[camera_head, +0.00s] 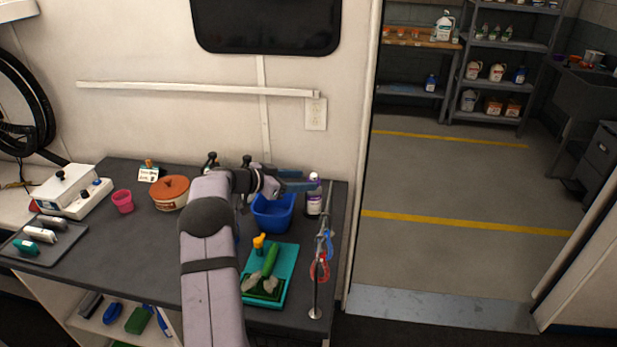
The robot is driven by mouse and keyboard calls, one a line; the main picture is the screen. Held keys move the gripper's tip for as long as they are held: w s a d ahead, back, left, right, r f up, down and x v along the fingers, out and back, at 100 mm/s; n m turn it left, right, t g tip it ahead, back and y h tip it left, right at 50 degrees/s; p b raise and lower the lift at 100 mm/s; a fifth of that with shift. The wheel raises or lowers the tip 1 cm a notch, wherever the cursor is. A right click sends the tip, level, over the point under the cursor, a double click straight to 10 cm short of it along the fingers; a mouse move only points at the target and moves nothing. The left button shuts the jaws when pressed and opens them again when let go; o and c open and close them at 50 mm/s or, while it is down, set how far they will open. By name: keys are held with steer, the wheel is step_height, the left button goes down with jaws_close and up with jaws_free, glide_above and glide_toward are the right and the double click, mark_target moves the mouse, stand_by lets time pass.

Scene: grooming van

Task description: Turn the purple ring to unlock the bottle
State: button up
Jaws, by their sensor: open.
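A dark bottle (313,204) with a white top and a pale label stands upright at the back right of the dark counter. A purple band shows near its neck (314,184), but it is too small to tell how the ring is set. My gripper (303,181) reaches in from the left at the height of the bottle's upper part. Its blue fingers are open and their tips are at or just beside the bottle's neck. I cannot tell whether they touch it or stand around it.
A blue bin (273,213) stands just left of the bottle, below my gripper. A metal stand (316,290) with red and blue loops is in front. A teal tray (285,278) holds a green item. An orange pot (170,193) and pink cup (122,201) are left.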

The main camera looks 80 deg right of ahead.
mark_target(313, 181)
steer(key=shift+p+x, duration=0.6)
steer(key=shift+x, duration=1.05)
steer(key=shift+f, duration=0.1)
steer(key=c, duration=1.1)
steer(key=shift+o, duration=0.2)
steer(key=n+b, duration=0.1)
steer(key=b, duration=0.4)
steer(key=shift+a+f+t+h+b, duration=0.1)
steer(key=shift+f+t+h+b, duration=0.25)
steer(key=shift+t+h, duration=0.05)
steer(key=b, duration=0.3)
steer(key=shift+s+n+t, duration=0.1)
steer(key=shift+n+t, duration=0.2)
steer(key=n+t+h+b, duration=0.1)
steer(key=b, duration=0.3)
steer(key=shift+a+b, duration=0.1)
steer(key=shift+b, duration=0.2)
steer(key=n+t+b, duration=0.1)
steer(key=b, duration=0.2)
steer(key=n+t+h+b, duration=0.1)
steer(key=b, duration=0.1)
steer(key=shift+s+a+r+t+b, duration=0.1)
steer(key=shift+s+r+t+b, duration=0.05)
steer(key=shift+s+t+b, duration=0.2)
steer(key=shift+r+n+t+h+b, duration=0.2)
steer(key=shift+n+t+h+b, duration=0.3)
steer(key=shift+n+t+b, duration=0.6)
steer(key=shift+n+t, duration=0.35)
steer(key=shift+n, duration=0.05)
